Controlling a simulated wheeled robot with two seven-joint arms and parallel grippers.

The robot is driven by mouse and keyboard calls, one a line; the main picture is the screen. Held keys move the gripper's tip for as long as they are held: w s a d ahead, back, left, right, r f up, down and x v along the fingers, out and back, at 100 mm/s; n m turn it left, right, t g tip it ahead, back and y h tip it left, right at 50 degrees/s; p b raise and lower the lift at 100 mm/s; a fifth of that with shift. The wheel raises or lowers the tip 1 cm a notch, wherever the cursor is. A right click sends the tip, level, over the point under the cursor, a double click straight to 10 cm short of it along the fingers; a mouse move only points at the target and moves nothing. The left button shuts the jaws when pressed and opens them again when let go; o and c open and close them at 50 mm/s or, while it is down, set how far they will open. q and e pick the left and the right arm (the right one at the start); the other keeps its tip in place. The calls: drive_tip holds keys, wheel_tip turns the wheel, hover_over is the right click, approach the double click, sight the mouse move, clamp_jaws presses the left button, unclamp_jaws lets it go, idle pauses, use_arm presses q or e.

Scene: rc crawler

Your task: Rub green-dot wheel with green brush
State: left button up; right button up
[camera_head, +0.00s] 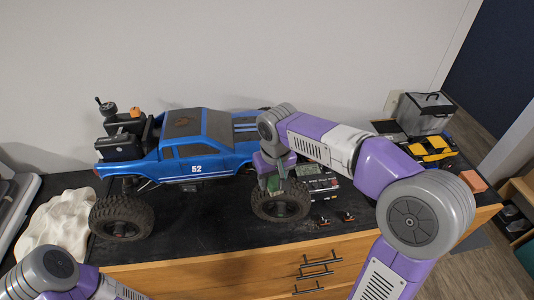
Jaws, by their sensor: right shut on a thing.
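The blue crawler truck (195,148), marked 52, stands on the black mat, its side facing me. Its rear wheel (121,217) is at the left and its front wheel (281,204) at the right. I cannot make out a green dot on either wheel. My right gripper (273,177) points down above the front wheel, shut on the green brush (273,185), of which only a small green part shows. The brush is at the top of the front tyre; whether it touches is not clear. My left arm shows at the bottom left, its gripper out of view.
A white cloth (57,222) lies left of the truck. Small electronics (322,183) and small parts (335,219) lie right of the front wheel. A yellow-black organizer (433,149), clear box (427,113) and orange block (471,181) are at the right.

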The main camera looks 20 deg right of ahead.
drive_tip(key=shift+w+a, duration=0.25)
drive_tip(key=shift+a, duration=0.2)
wheel_tip(320, 180, up, 4)
drive_tip(key=p, duration=0.3)
drive_tip(key=shift+s+d+r, duration=0.1)
drive_tip(key=shift+s+r, duration=0.05)
drive_tip(key=shift+r, duration=0.1)
wheel_tip(320, 180, up, 2)
drive_tip(key=shift+r+p, duration=0.1)
drive_tip(key=shift+p, duration=0.95)
drive_tip(key=shift+r+p, duration=0.65)
drive_tip(key=shift+r, duration=0.2)
drive_tip(key=shift+f, duration=0.1)
